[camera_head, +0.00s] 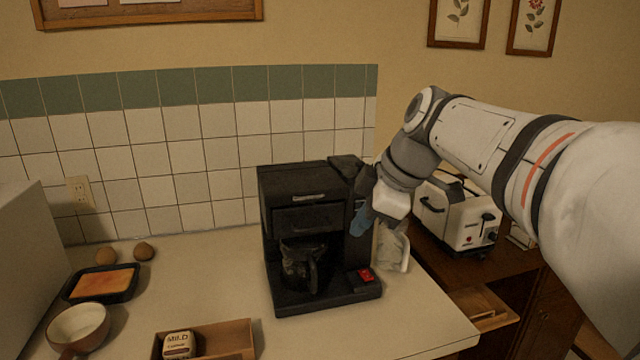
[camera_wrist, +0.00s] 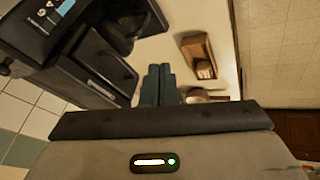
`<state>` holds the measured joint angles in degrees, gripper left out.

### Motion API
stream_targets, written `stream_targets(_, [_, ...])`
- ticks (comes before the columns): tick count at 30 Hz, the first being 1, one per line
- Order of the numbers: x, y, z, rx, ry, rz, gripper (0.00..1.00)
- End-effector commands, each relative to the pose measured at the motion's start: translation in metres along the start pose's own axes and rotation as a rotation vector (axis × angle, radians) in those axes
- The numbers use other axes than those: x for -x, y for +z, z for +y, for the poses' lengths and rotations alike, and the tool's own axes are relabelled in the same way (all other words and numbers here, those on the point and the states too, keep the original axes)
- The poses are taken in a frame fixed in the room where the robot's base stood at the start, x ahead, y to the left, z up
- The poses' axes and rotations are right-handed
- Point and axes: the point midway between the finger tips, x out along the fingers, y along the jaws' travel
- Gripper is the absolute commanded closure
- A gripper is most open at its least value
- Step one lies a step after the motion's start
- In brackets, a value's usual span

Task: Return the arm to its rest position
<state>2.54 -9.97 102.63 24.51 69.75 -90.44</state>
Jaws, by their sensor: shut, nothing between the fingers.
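My arm reaches in from the right in the head view, bent down at the wrist. The coffee maker (camera_wrist: 100,65) fills the left of that view, close to the fingers. Its glass carafe (camera_head: 302,266) sits in its bay in the head view.
A white toaster (camera_head: 458,212) stands on a brown cabinet at right. A pale, partly hidden object (camera_head: 392,247) is beside the coffee maker. A wooden box (camera_head: 228,340), a bowl (camera_head: 78,327) and a dark tray (camera_head: 75,293) are at left. The front right counter (camera_head: 405,322) is clear.

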Motion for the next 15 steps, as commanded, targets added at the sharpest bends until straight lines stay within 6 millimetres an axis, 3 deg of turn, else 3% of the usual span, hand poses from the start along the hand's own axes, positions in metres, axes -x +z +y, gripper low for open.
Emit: stream_targets(15, [-0.077, 0.117, -0.154, -1.100, 0.136, -0.323, 1.00])
